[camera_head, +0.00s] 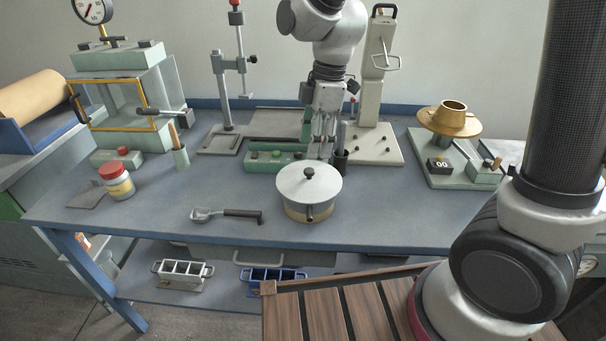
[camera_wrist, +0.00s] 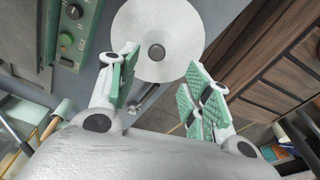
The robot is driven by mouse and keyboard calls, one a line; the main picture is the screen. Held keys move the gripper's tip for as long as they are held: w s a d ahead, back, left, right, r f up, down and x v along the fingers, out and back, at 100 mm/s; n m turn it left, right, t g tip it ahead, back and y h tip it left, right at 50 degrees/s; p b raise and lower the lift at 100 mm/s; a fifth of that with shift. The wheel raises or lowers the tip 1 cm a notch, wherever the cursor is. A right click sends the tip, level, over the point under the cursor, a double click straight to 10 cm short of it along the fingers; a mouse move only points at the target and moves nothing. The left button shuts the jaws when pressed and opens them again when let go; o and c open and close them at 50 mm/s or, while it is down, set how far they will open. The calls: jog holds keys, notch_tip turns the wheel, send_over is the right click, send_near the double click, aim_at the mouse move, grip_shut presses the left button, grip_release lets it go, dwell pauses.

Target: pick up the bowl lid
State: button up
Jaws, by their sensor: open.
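The bowl lid (camera_head: 309,183) is a pale round disc with a dark knob, sitting on top of a tan bowl (camera_head: 308,210) near the front edge of the bench. In the wrist view the lid (camera_wrist: 185,42) and its dark knob lie beyond my fingertips. My gripper (camera_head: 323,138) is just behind and above the lid in the head view. In the wrist view my gripper (camera_wrist: 162,75) is open and empty, its green pads apart, with the knob between their lines but ahead of them. Most of the bowl is hidden under the lid in the wrist view.
A scoop (camera_head: 228,213) lies left of the bowl, and a red-capped jar (camera_head: 117,181) stands farther left. A green control box (camera_head: 270,157) is close behind the bowl. A device with a brass-coloured funnel (camera_head: 450,121) stands at right. The bench between jar and bowl is mostly clear.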

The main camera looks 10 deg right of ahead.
aim_at(310, 170)
jog(key=shift+f+n, duration=0.15)
jog(key=shift+n, duration=0.35)
jog(key=f, duration=0.5)
jog(key=a+f, duration=0.1)
jog(key=f, duration=0.1)
jog(key=shift+w+f, duration=0.15)
jog(key=shift+f, duration=0.1)
grip_shut()
